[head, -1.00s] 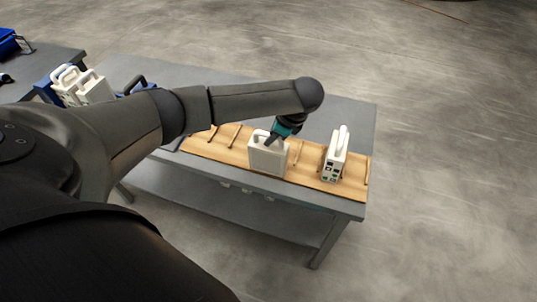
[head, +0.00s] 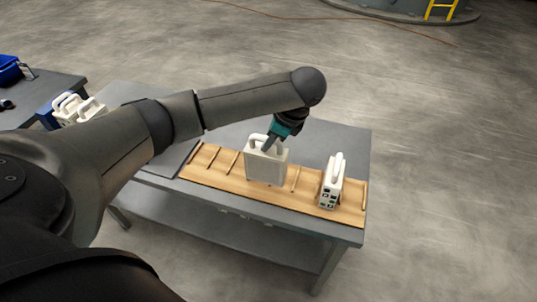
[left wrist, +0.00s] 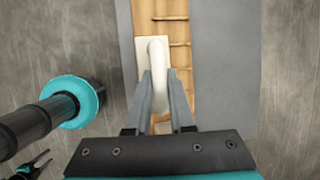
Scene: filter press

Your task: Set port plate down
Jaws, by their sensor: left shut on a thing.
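The port plate (head: 265,169) is a white slab with a loop handle on top. My left gripper (head: 270,143) is shut on that handle from above. The plate is upright over the slatted wooden board (head: 215,172), left of a second white plate; I cannot tell whether its bottom edge touches the board. In the left wrist view the white handle (left wrist: 157,52) runs between the fingertips of my left gripper (left wrist: 161,85), with the board (left wrist: 165,12) below. The fingers hide part of the handle.
The second white plate (head: 331,184), with small dark and green squares on its side, stands on the board's right part. The board lies on a grey table (head: 345,143). More white handled plates (head: 80,108) stand at the left. The board's left slots are empty.

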